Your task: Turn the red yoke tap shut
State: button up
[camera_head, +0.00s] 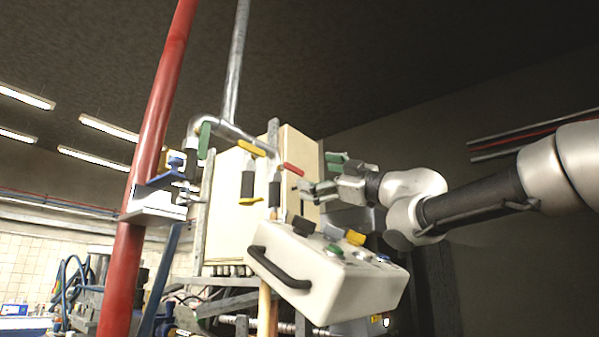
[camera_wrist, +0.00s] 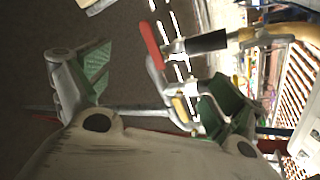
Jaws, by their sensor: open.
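The red tap handle (camera_head: 293,169) is a short red lever beside the pale upright panel in the head view. In the wrist view the red handle (camera_wrist: 151,45) stands slanted at the upper middle, near a black sleeve and metal fitting. My gripper (camera_head: 320,176) is open, with green pads on its fingers, just right of the red handle in the head view. In the wrist view my gripper (camera_wrist: 155,78) has its fingers spread to either side, with the metal fitting partly between them. The gripper appears empty. Contact with the handle cannot be told.
A green handle (camera_head: 204,140) and a yellow handle (camera_head: 251,148) sit on nearby pipework. A white box (camera_head: 330,285) with a black grip and coloured controls stands below my gripper. A thick red pipe (camera_head: 150,130) rises at the left. Dark space lies to the right.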

aim_at(295, 170)
jog(key=w+a+r+m, duration=0.1)
jog(key=m, duration=0.2)
jog(key=w+a+r+m, duration=0.1)
jog(key=w+a+m, duration=0.1)
jog(key=m, duration=0.2)
jog(key=w+a+r+m+t, duration=0.1)
jog(key=w+m, duration=0.1)
jog(key=m, duration=0.1)
jog(key=shift+w+a+r+m+h, duration=0.1)
jog(key=shift+a+r+m+h, duration=0.05)
jog(key=shift+a+m+h, duration=0.25)
